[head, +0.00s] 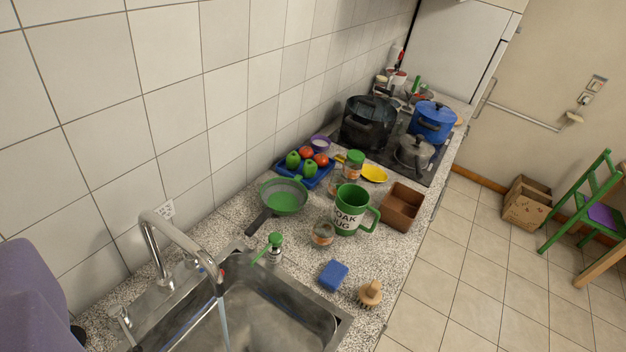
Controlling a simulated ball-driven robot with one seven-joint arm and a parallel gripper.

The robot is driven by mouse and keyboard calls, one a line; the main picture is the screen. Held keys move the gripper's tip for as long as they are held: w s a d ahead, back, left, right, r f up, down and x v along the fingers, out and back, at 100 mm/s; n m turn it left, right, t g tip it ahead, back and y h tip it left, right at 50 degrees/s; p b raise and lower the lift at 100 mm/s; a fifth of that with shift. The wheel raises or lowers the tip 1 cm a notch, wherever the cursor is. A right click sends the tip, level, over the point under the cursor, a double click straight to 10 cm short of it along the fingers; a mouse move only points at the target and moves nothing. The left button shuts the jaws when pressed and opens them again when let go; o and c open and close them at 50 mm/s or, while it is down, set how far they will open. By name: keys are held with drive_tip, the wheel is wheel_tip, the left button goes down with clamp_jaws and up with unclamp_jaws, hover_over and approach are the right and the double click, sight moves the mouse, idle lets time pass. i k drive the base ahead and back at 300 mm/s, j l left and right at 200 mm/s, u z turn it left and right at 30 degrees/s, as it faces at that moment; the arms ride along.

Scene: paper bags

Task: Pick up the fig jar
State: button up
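A small glass jar (323,235) with reddish-brown contents stands on the speckled counter, just left of and in front of the green mug (350,212). A taller jar with a green lid (354,163) stands farther back, with another clear glass jar (335,186) close in front of it. No label is readable, so I cannot tell which one is the fig jar. My gripper is not in view.
The sink (265,308) with a running tap is in front. A green strainer (284,196), brown box (400,207), blue sponge (334,274) and brush (370,293) surround the jars. Pots stand on the hob behind. The tiled floor (470,255) at right is mostly clear.

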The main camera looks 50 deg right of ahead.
sight(339, 177)
drive_tip(key=i+l, duration=0.15)
drive_tip(key=l, duration=0.5)
drive_tip(key=i+l, duration=0.15)
drive_tip(key=l, duration=0.5)
drive_tip(key=i+l+u, duration=0.1)
drive_tip(key=l, duration=0.5)
drive_tip(key=i+l, duration=0.15)
drive_tip(key=l, duration=0.5)
drive_tip(key=i+l+u, duration=0.1)
drive_tip(key=l, duration=0.55)
drive_tip(key=i+l, duration=0.1)
drive_tip(key=l, duration=0.55)
